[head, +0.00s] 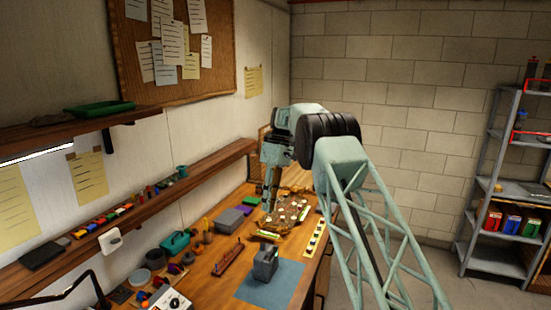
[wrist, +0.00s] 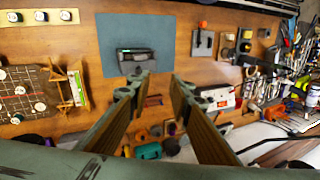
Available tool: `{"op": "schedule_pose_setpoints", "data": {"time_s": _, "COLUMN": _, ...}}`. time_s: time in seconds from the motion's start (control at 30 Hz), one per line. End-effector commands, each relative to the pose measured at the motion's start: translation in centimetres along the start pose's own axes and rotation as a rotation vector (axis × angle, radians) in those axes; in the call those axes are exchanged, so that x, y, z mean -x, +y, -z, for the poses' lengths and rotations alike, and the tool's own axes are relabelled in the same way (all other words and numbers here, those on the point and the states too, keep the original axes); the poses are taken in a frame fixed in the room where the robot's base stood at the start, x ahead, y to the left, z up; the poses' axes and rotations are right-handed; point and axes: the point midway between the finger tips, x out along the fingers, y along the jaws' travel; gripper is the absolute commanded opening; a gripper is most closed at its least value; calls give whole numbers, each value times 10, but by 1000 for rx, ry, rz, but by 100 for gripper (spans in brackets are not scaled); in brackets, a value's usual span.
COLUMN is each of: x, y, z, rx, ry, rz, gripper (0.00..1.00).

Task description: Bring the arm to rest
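My arm (head: 365,215) reaches from the lower right over the wooden workbench (head: 218,262), bends at a high elbow, and its wrist points down. My gripper (head: 271,203) hangs near the far end of the bench, beside a board with pale round pieces (head: 288,212). In the wrist view my gripper (wrist: 159,82) shows two fingers well apart, with nothing held between them. A grey device (head: 265,263) stands on a blue mat (head: 272,291); it also appears, dark, on the mat in the wrist view (wrist: 137,61). It is apart from the fingers.
A wall shelf (head: 150,205) with small items runs along the left wall. Teal, green and purple items stand along the bench's wall side. A control box (head: 170,299) is at the near end. A metal rack (head: 480,185) stands at the right. The air above the mat is clear.

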Motion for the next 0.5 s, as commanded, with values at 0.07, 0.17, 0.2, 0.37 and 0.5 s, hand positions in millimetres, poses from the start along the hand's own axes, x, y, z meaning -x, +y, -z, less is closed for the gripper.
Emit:
{"op": "schedule_pose_setpoints", "data": {"time_s": 0.07, "x": 10, "y": -5, "z": -6, "rx": -16, "ry": 6, "rz": -10, "gripper": 19}}
{"op": "schedule_pose_setpoints", "data": {"time_s": 0.17, "x": 22, "y": -11, "z": -14, "rx": -38, "ry": 12, "rz": -22, "gripper": 19}}
{"op": "schedule_pose_setpoints", "data": {"time_s": 0.2, "x": 27, "y": -14, "z": -17, "rx": -47, "ry": 15, "rz": -28, "gripper": 19}}
{"op": "schedule_pose_setpoints", "data": {"time_s": 0.37, "x": 44, "y": -24, "z": -31, "rx": -82, "ry": 25, "rz": -47, "gripper": 19}}
{"op": "schedule_pose_setpoints", "data": {"time_s": 0.5, "x": 58, "y": -34, "z": -44, "rx": -111, "ry": 35, "rz": -64, "gripper": 19}}
